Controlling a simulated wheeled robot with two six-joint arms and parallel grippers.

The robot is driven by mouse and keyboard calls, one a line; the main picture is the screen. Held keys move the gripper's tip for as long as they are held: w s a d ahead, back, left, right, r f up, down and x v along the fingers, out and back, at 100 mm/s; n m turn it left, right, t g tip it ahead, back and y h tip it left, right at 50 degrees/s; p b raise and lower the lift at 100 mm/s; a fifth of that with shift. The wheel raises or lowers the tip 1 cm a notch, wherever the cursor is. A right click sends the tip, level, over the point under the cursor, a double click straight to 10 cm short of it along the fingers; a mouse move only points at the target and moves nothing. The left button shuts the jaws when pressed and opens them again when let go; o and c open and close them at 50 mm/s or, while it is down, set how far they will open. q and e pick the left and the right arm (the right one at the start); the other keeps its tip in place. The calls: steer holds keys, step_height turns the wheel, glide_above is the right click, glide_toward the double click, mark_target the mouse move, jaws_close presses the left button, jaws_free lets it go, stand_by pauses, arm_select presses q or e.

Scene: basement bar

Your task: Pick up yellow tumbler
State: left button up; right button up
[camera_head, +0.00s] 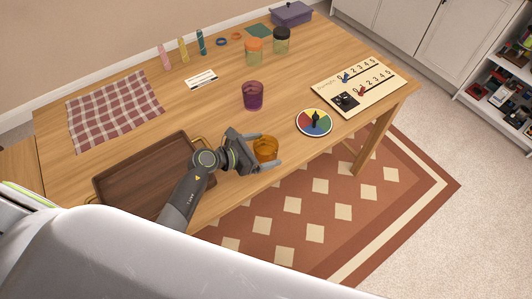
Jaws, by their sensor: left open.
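The yellow tumbler (265,149) is amber and see-through and stands upright near the table's front edge. My left gripper (262,150) is open, with one finger behind the tumbler and one in front of it. The tumbler shows between the fingers; I cannot tell whether either finger touches it. The gripper hides part of the tumbler's left side and base. My right gripper is out of view.
A purple tumbler (253,95) stands behind the yellow one. A colour dial (314,122) and a score board (357,87) lie to the right. A brown tray (113,183) is left, under my arm. Two jars (254,52) (281,41) stand farther back.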

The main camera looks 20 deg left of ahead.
arm_select(q)
steer(key=shift+w+d+f, duration=0.3)
steer(key=shift+w+d, duration=0.05)
steer(key=shift+w, duration=0.05)
steer(key=shift+c, duration=0.4)
steer(key=shift+r, duration=0.1)
steer(key=c, duration=1.1)
